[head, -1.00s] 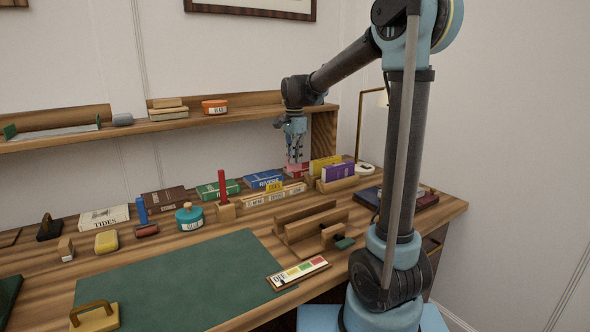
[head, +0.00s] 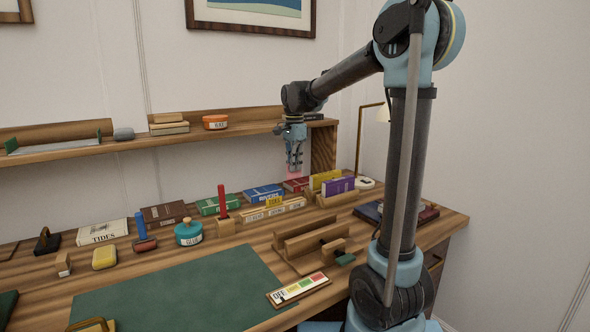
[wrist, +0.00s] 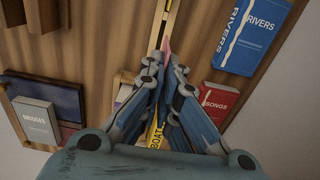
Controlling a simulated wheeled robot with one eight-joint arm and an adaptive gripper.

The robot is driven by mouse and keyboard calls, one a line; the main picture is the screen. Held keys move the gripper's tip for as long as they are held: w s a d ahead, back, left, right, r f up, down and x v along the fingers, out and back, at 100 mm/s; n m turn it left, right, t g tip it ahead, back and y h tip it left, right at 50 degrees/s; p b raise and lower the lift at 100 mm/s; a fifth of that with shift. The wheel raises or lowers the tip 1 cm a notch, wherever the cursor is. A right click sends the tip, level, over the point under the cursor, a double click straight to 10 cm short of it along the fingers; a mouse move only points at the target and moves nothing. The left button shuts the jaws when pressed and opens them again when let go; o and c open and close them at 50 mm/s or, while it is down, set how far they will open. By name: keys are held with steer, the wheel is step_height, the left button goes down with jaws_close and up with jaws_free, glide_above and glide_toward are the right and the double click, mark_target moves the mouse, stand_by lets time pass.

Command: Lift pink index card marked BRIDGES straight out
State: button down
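The pink index card (head: 293,174) shows just below my gripper (head: 294,165) in the head view, in front of the back wall and above the red book. In the wrist view a thin pink edge of the card (wrist: 167,45) shows between the fingertips of my gripper (wrist: 168,68), which are closed together on it. The fingers hide most of the card, and its BRIDGES marking cannot be read. A wooden card holder (head: 338,197) with a yellow card (head: 322,180) and a purple card (head: 337,186) stands beside it, to the right.
A red book (head: 297,185) and a blue book (head: 263,194) lie left of the holder. A wooden rack (head: 308,246) stands in front. A shelf (head: 190,137) runs along the wall behind. A grey book marked BRIDGES (wrist: 37,121) shows in the wrist view.

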steer(key=shift+r, duration=2.6)
